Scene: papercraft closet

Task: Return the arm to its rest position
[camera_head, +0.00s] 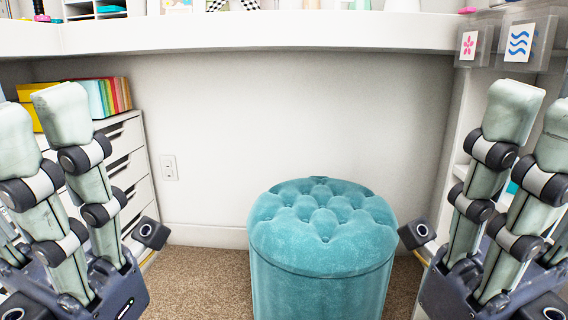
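My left gripper (50,112) is at the left edge of the head view, its fingers pointing up and spread apart with nothing between them. My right gripper (538,118) is at the right edge, also pointing up, with a gap between its fingers and nothing held. Both grippers stand in front of the desk area, one on each side of a teal tufted stool. The outer part of the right gripper is cut off by the frame edge.
The teal stool (322,255) stands on brown carpet (205,278) under a white desk (240,37). White drawers (135,172) with colourful paper (115,97) on top are behind my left gripper. Clear bins (528,42) with picture labels hang upper right. Space above the stool is free.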

